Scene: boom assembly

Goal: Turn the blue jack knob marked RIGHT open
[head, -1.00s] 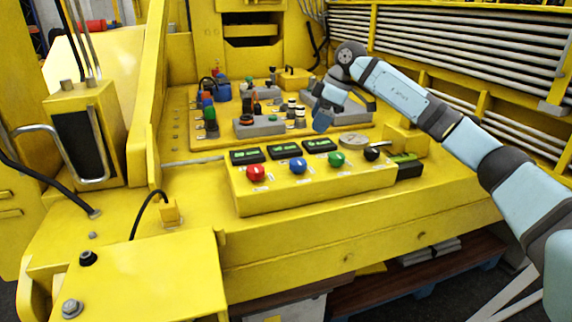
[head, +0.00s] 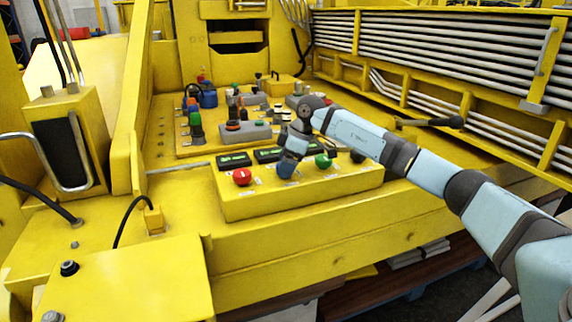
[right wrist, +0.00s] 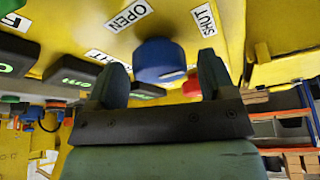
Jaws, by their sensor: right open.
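In the right wrist view the blue knob (right wrist: 160,58) lies between the two open fingers of my right gripper (right wrist: 162,66), with gaps showing on both sides. White labels OPEN (right wrist: 130,15) and SHUT (right wrist: 204,20) are beside it, and a third label is partly hidden behind a finger. My left gripper is out of view.
Black displays with green readouts (head: 234,160) line the box top. Behind stands a panel with several coloured buttons and levers (head: 245,132). A black-handled lever (head: 440,122) sticks out at the right. A yellow post (head: 65,140) with a grey handle stands at the left.

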